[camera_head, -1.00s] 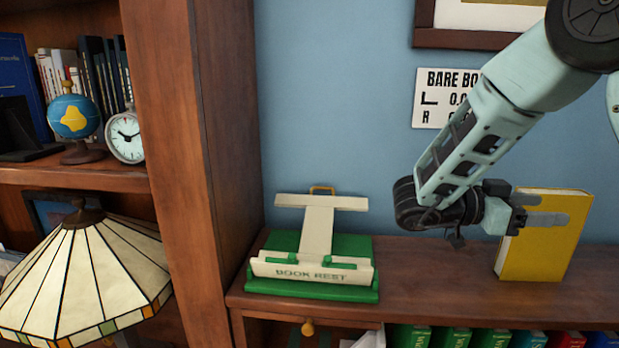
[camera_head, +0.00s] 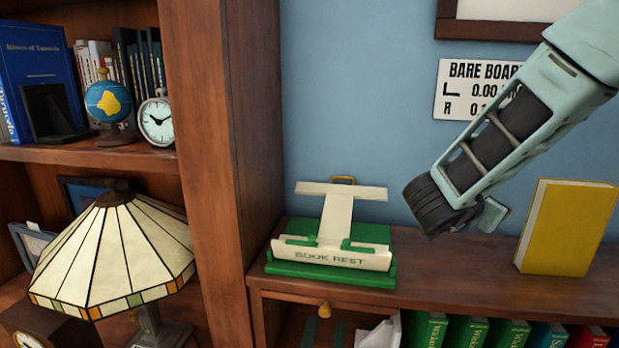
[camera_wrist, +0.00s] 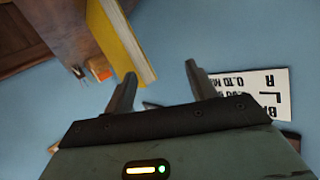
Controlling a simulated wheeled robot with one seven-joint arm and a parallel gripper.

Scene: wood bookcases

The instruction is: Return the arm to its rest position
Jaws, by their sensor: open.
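My arm reaches in from the upper right in the head view, with its wrist end (camera_head: 447,207) in front of the blue wall, above the lower bookcase top. The fingers are hidden there. In the wrist view my gripper (camera_wrist: 160,84) has its two fingers spread with nothing between them. A yellow book (camera_head: 570,228) stands upright on the bookcase top, to the right of the wrist. It also shows in the wrist view (camera_wrist: 121,40), apparently apart from the fingers.
A green and cream book rest (camera_head: 335,268) sits empty on the bookcase top (camera_head: 455,262). A tall bookcase side (camera_head: 215,180), a stained-glass lamp (camera_head: 115,250), a globe (camera_head: 108,101) and a clock (camera_head: 156,122) are at left. A sign (camera_head: 463,90) hangs behind my arm.

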